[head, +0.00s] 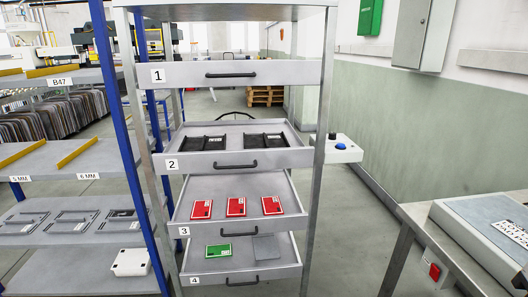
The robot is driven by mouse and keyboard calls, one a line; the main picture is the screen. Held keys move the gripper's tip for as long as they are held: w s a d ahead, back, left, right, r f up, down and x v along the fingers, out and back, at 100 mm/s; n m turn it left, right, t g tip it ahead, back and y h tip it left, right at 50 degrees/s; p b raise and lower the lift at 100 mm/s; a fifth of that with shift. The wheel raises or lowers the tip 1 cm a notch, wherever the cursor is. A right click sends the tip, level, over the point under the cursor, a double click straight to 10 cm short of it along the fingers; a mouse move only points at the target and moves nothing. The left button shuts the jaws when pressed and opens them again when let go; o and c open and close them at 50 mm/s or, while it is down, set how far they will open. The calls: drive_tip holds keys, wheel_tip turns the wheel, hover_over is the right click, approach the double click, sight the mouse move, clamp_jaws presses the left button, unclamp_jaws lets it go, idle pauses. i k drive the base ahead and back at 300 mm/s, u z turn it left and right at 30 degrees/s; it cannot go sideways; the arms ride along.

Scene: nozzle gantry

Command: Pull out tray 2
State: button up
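Tray 2 (240,161) is the second grey drawer from the top of a metal rack in the head view. Its front has a black bar handle (235,165) and a label "2" at the left. The front looks in line with the other tray fronts, between the rack's posts. Two black molded pieces (203,143) (264,140) lie inside it. My gripper is not in view.
Tray 1 (180,74) is above. Tray 3 (215,231) holds three red items; tray 4 (215,279) holds a green item and a grey plate. A blue-post shelf (50,160) stands close left. A bench (425,240) stands right, with floor between.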

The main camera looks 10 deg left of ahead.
sight(234, 157)
drive_tip(key=u, duration=0.1)
drive_tip(key=i, duration=0.6)
drive_tip(key=u, duration=0.7)
drive_tip(key=i, duration=0.55)
drive_tip(key=u, duration=0.45)
